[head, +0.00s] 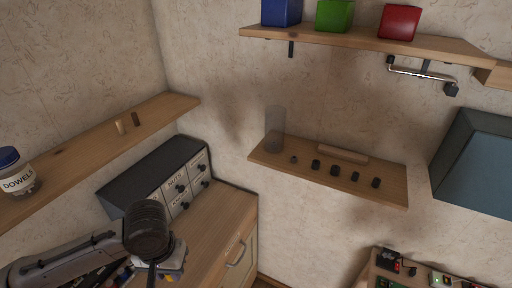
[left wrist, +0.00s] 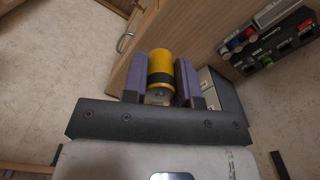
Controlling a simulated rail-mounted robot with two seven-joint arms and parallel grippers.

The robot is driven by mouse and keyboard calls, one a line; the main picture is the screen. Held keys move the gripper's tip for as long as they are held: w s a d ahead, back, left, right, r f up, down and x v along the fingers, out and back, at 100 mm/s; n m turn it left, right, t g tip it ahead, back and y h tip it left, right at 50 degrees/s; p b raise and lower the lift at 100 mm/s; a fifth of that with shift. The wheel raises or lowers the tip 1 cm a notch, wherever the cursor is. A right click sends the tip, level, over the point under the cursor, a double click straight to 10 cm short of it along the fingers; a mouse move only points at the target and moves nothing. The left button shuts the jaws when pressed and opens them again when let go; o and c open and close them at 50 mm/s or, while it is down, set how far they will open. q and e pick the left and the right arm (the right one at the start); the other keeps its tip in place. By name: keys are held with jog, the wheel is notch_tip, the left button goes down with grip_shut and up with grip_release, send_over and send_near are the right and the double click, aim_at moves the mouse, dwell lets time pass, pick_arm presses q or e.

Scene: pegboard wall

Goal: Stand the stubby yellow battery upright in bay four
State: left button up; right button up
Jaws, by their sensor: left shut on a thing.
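The stubby yellow battery (left wrist: 160,68) has a dark band and shows between the two purple fingers of my left gripper (left wrist: 161,80) in the left wrist view. The gripper is shut on it. In the head view my left gripper (head: 172,262) is at the lower left, over the wooden cabinet top, mostly hidden behind my wrist. A dark box with several coloured round parts (left wrist: 272,45) is at the upper right of the wrist view. I cannot read bay numbers, and cannot tell which place is bay four. My right gripper is in neither view.
A grey drawer unit (head: 160,178) stands on the cabinet (head: 215,222). A shelf (head: 75,148) with a dowel jar (head: 17,172) is at left. A shelf with a clear cylinder (head: 275,130) and dark knobs is mid-wall. Small devices (head: 390,258) sit on a lower surface at right.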

pick_arm(q)
jog(key=s+r+p, duration=0.3)
jog(key=r+p, duration=0.9)
jog(key=r, duration=0.1)
jog(key=s+r+p, duration=0.4)
jog(key=r+p, duration=0.9)
jog(key=shift+a, duration=0.35)
